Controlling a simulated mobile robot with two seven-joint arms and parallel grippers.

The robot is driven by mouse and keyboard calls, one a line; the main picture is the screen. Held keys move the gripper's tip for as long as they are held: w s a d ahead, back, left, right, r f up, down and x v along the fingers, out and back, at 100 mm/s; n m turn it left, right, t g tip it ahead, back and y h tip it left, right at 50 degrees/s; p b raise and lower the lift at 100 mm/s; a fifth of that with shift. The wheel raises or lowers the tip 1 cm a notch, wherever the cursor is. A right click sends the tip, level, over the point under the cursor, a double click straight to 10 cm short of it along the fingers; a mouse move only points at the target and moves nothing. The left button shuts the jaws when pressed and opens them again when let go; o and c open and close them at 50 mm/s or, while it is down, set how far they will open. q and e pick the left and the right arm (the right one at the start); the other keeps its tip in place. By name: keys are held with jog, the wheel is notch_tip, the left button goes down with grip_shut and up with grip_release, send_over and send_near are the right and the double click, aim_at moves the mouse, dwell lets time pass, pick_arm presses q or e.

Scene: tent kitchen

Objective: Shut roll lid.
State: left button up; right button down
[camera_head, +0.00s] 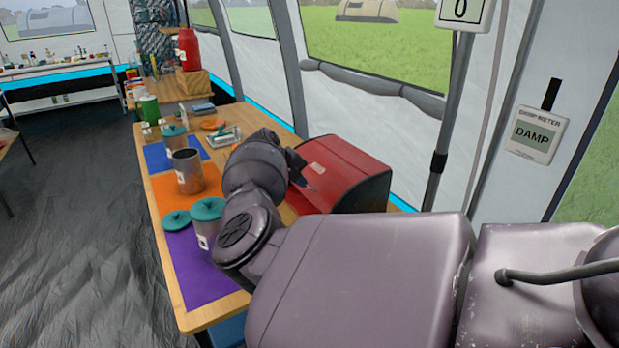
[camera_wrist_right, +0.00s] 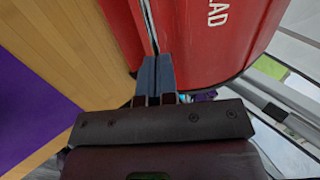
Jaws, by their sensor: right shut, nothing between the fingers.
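A red bread bin (camera_head: 345,170) with a rounded top stands on the wooden table against the tent wall. It also shows in the right wrist view (camera_wrist_right: 225,40), with white letters ending in "AD" on one red panel and a narrow pale-edged seam beside it. My right gripper (camera_wrist_right: 157,75) is shut and empty, its fingertips at the end of that seam, close to the bin; I cannot tell whether they touch it. In the head view the right gripper (camera_head: 298,168) is at the bin's left side, partly hidden by my arm. How far the lid is rolled is unclear. My left gripper is out of view.
Purple (camera_head: 195,270), orange (camera_head: 168,197) and blue mats lie along the table's left side. A grey canister with a teal lid (camera_head: 207,212), an open metal canister (camera_head: 187,172) and a loose teal lid (camera_head: 176,220) stand near my arm. The floor left of the table is clear.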

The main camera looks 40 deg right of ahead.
jog(key=shift+h, duration=0.9)
jog(key=a+f, duration=0.1)
jog(key=a+f+b, duration=0.1)
jog(key=f, duration=0.1)
jog(key=a+f, duration=0.1)
jog(key=f, duration=0.1)
jog(key=shift+w+f, duration=0.1)
jog(key=shift+f, duration=0.1)
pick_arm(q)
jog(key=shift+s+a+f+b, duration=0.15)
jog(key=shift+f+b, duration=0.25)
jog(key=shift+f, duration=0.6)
pick_arm(e)
jog(key=shift+w+a+f, duration=0.1)
jog(key=shift+a+f, duration=0.15)
jog(key=shift+f, duration=0.4)
jog(key=shift+w+a+f, duration=0.1)
jog(key=shift+a+f, duration=0.1)
jog(key=shift+f, duration=0.45)
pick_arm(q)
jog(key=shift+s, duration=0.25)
pick_arm(e)
jog(key=shift+a, duration=0.1)
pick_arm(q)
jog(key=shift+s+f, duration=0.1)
